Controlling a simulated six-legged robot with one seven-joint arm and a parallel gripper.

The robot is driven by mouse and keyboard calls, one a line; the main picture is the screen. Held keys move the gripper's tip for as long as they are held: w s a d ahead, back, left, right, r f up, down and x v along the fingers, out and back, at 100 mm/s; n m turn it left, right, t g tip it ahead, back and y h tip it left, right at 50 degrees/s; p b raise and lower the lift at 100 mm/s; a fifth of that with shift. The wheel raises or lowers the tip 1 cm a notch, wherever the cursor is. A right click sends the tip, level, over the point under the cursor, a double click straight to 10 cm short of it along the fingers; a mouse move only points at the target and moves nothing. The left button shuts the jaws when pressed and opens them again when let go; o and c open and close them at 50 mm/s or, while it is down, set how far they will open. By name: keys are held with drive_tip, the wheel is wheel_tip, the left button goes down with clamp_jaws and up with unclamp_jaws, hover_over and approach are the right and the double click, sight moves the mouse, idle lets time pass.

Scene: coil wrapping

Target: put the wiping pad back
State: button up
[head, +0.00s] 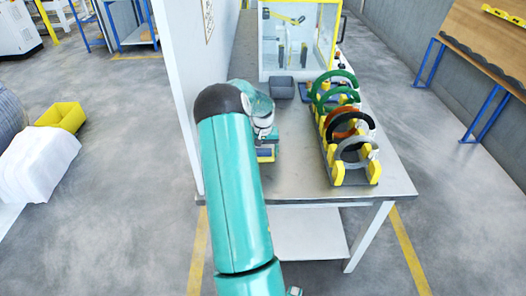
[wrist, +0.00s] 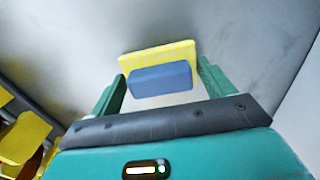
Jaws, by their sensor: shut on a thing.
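The wiping pad, a blue block (wrist: 160,80) on a wider yellow layer, sits between the two teal fingers of my gripper (wrist: 160,77) in the wrist view. My gripper is shut on it. In the head view the pad (head: 265,153) shows only partly, blue and yellow, beyond my arm at the left side of the steel table (head: 300,189). My arm and wrist hide much of the gripper there. I cannot tell whether the pad touches the table top.
A rack with yellow supports (head: 338,176) holds several coloured rings on the table's right side. A grey bin (head: 282,88) stands at the back, before a yellow-framed clear cabinet (head: 298,40). A white panel (head: 180,80) rises at the left. The table's front middle is bare.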

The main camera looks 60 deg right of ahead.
sight(264, 150)
drive_tip(key=shift+f, duration=0.1)
drive_tip(key=o, duration=0.8)
wheel_tip(264, 150, up, 12)
drive_tip(key=shift+r, duration=0.1)
drive_tip(key=shift+s, duration=0.15)
idle(0.5)
